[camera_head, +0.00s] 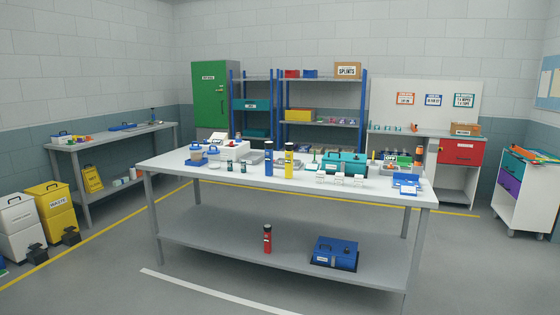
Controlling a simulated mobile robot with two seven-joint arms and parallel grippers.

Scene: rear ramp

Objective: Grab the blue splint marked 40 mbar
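No marking of 40 mbar is readable in the head view. A tall blue upright cylinder (268,158) with a pale label stands on the white table (225,188), beside a similar yellow cylinder (289,160); I cannot tell whether it is the splint. A flat blue item with a white label (406,186) lies at the table's right end. A cardboard box marked SPLINTS (347,70) sits on top of the back rack, its contents hidden. Neither of my grippers is in view.
The table's lower shelf holds a red cylinder (267,239) and a blue case (335,252). A side bench (65,143) and yellow waste bin (54,208) stand left. A white cart (520,205) stands right. Open floor lies in front and around the table.

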